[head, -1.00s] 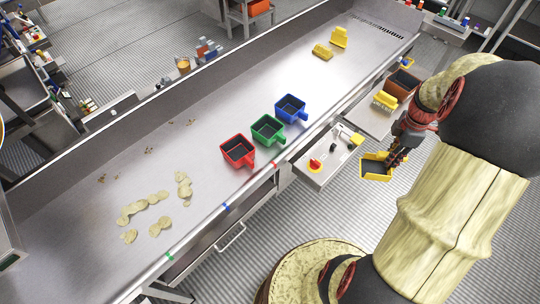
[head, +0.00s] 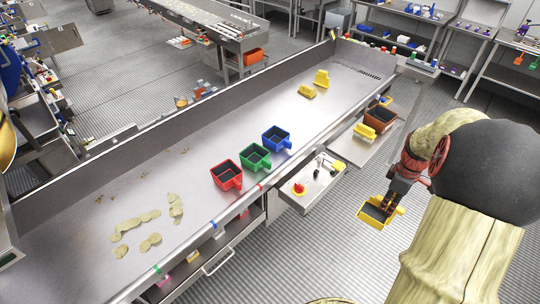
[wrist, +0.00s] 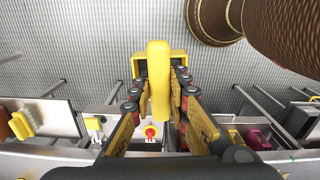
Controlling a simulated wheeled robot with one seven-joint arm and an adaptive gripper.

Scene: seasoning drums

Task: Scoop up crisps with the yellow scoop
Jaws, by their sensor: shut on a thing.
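The yellow scoop (head: 372,213) hangs in my gripper (head: 394,192), out over the floor to the right of the table. In the wrist view my gripper (wrist: 160,90) is shut on the handle of the yellow scoop (wrist: 158,60). The scoop's dark hollow shows in the head view and looks empty. The crisps (head: 142,222) lie in several loose groups on the near left part of the metal table (head: 100,205), well away from my gripper.
Red (head: 226,175), green (head: 255,157) and blue (head: 277,139) scoops stand along the table's front edge. An open drawer (head: 308,190) and a side shelf (head: 356,150) jut out between the table and my gripper. Two yellow items (head: 321,79) lie at the far end. Raised walls line the table's back.

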